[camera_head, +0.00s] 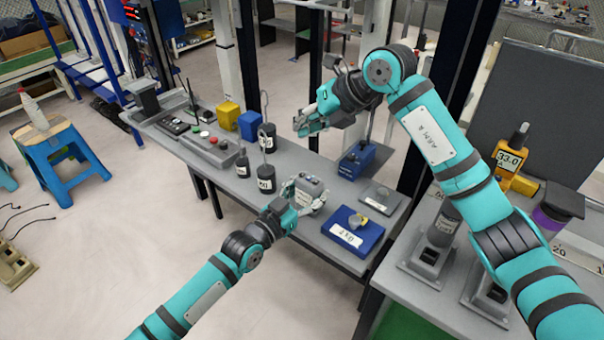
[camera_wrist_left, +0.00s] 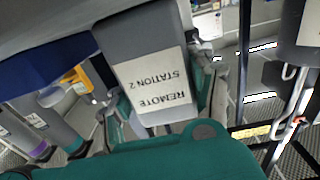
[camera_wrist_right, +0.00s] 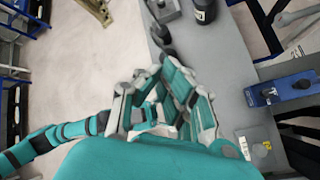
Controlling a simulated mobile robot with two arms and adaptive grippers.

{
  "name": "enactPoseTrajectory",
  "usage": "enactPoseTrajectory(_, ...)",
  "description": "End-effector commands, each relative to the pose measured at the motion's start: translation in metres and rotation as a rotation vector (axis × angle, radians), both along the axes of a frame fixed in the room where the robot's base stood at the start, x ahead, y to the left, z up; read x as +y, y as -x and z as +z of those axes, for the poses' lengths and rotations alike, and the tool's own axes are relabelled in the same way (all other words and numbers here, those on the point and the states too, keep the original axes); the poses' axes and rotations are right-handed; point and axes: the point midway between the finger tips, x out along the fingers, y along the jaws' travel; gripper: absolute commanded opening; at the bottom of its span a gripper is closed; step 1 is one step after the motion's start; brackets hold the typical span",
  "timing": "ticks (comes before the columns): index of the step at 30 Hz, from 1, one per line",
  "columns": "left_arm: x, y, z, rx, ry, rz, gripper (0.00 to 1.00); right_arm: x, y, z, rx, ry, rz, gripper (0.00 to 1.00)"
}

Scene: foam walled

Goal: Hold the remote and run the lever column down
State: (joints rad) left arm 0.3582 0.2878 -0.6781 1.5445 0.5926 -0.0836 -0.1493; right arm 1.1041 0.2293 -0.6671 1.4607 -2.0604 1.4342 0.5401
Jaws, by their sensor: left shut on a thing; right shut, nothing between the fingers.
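My left gripper (camera_head: 303,196) is shut on the grey remote (camera_head: 312,184), held over the front part of the table. In the left wrist view the remote (camera_wrist_left: 140,45) carries a white label reading "REMOTE STATION 2", upside down, with fingers on both sides. My right gripper (camera_head: 302,126) is shut and empty, above and behind the remote; its teal fingers (camera_wrist_right: 182,98) fill the middle of the right wrist view. A blue box with a dark upright part (camera_head: 357,160) stands right of it and also shows in the right wrist view (camera_wrist_right: 284,90). I cannot tell which item is the lever column.
Black hooked weights (camera_head: 266,172) and a grey button panel (camera_head: 214,150) stand left on the table (camera_head: 230,190). Another bench with a yellow meter (camera_head: 508,162) is further right.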

Motion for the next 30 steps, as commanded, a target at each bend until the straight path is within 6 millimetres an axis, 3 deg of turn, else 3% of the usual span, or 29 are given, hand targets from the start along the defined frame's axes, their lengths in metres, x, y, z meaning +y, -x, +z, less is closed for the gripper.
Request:
enactPoseTrajectory(14, 0.0, 0.0, 0.0, 0.001, -0.001, 0.0, 0.2, 0.0, -0.001, -0.002, 0.014, -0.028, -0.031, 0.0)
enactPoseTrajectory(30, 0.0, 0.0, 0.0, 0.0, 0.0, 0.0, 0.2, -0.001, -0.001, -0.067, 0.014, -0.027, -0.03, 0.0)
